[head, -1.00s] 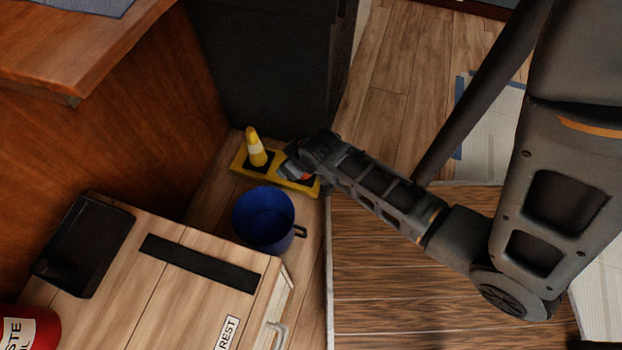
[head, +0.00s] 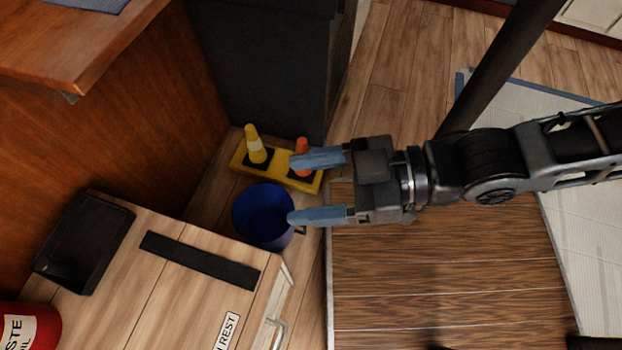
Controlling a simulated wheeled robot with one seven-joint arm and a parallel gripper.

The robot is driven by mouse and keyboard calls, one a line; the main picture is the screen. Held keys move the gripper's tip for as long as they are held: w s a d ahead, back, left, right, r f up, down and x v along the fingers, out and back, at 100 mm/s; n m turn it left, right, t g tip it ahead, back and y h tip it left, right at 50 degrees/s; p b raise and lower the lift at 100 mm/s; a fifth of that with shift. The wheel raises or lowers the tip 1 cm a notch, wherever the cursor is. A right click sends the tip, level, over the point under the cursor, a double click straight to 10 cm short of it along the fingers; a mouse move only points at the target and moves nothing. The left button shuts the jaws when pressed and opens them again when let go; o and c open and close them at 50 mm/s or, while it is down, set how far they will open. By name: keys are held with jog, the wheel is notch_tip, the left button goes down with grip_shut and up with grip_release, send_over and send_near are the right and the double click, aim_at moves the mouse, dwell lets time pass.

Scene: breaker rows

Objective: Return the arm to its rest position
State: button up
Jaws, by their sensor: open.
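My gripper (head: 292,189) is open, with its two blue fingers spread apart and pointing left. No object shows between the fingers. In the picture its fingertips overlap the right side of a blue mug-like bucket (head: 258,212) and the edge of a yellow tray (head: 240,158); whether they touch cannot be told. My arm reaches in from the right edge of the view.
The yellow tray holds a yellow cone (head: 252,140) with a white band and an orange cone (head: 302,148). A wooden cabinet top (head: 160,290) with a black tray (head: 85,245) and a red can (head: 30,328) is at lower left. A dark cabinet (head: 265,70) stands behind.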

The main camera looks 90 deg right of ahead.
notch_tip(320, 180, up, 22)
jog(key=p, duration=2.2)
